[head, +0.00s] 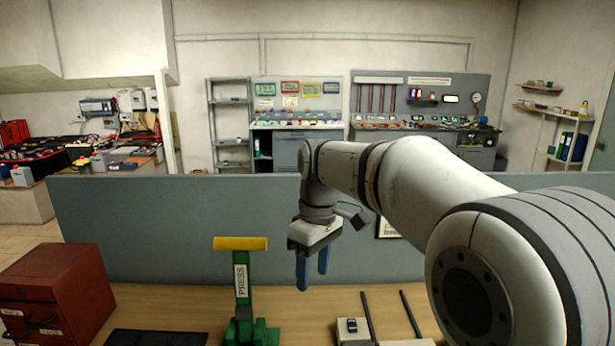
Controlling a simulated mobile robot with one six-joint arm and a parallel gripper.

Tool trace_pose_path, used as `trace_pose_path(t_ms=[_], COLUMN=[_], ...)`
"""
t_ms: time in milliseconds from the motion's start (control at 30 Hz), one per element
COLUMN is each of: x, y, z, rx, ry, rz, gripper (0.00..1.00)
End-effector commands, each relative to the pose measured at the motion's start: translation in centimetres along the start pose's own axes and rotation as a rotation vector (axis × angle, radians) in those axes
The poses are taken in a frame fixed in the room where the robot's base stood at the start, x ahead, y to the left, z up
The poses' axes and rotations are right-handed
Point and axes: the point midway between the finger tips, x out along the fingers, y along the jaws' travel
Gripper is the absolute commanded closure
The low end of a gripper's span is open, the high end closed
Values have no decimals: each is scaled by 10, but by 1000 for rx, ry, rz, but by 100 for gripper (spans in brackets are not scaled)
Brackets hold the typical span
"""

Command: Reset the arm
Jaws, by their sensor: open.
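My arm reaches in from the right of the head view and bends down at the wrist. My gripper (313,273) points down with two blue fingers, open and with nothing seen between them. It hangs above the wooden bench (300,298), in front of the grey-blue partition. A green press (242,295) with a yellow handle stands on the bench to the left of the gripper, apart from it.
A red drawer cabinet (62,285) stands at the left of the bench, beside a dark mat (157,338). A small device (353,328) and dark rods (411,314) lie at the front right. The partition (150,225) runs behind the bench. Shelves (229,125) and control panels (420,100) stand far behind.

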Motion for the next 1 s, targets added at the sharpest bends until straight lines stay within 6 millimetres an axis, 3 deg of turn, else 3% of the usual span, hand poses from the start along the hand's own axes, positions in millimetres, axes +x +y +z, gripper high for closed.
trace_pose_path(t_ms=[33, 200, 400, 500, 700, 1000], x=[7, 31, 77, 99, 126, 129], y=[-2, -13, -34, -45, -56, -58], z=[25, 94, 166, 191, 218, 221], rx=[83, 357, 661, 780, 908, 926], ry=[25, 108, 216, 263, 318, 324], rz=[27, 107, 186, 213, 241, 243], gripper=[48, 48, 48, 48, 48, 48])
